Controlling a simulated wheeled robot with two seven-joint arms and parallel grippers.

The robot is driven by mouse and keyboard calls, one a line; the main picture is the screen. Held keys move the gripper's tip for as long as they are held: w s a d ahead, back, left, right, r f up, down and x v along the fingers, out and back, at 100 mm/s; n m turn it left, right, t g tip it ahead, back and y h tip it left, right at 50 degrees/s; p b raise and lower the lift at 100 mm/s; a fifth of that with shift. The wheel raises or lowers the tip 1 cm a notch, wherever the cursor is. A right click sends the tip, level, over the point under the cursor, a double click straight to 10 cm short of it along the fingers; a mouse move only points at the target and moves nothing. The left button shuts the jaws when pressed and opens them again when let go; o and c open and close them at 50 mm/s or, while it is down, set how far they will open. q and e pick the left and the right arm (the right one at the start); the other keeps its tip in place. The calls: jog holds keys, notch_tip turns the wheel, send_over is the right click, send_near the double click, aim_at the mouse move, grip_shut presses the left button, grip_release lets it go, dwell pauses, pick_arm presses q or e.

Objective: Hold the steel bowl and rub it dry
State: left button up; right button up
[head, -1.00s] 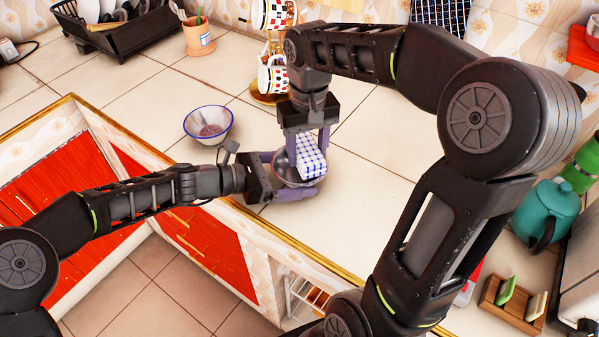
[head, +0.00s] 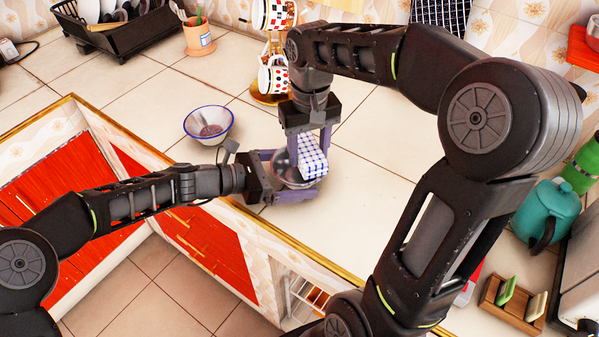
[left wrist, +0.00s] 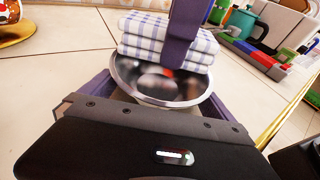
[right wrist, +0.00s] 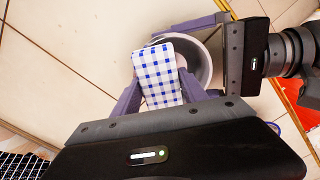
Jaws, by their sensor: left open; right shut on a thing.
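The steel bowl (head: 283,177) sits at the counter's front, between the fingers of my left gripper (head: 292,174). These fingers are open, one on either side of the bowl; whether they touch it is unclear. In the left wrist view the shiny bowl (left wrist: 150,82) is upright. My right gripper (head: 309,149) points down and is shut on a folded blue-and-white checked cloth (head: 313,158). The cloth covers part of the bowl's far right side. In the right wrist view the cloth (right wrist: 158,75) is between the fingers, overlapping the bowl's rim (right wrist: 210,62).
A white blue-rimmed bowl (head: 208,123) stands behind my left gripper. A mug stand (head: 270,85), a pot of utensils (head: 198,38) and a dish rack (head: 115,28) are farther back. A teal kettle (head: 546,212) is at the right. The counter right of the bowl is clear.

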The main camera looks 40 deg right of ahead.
pick_arm(q)
jog(key=v, duration=1.2)
jog(key=shift+r, duration=0.15)
pick_arm(e)
jog(key=shift+r, duration=0.15)
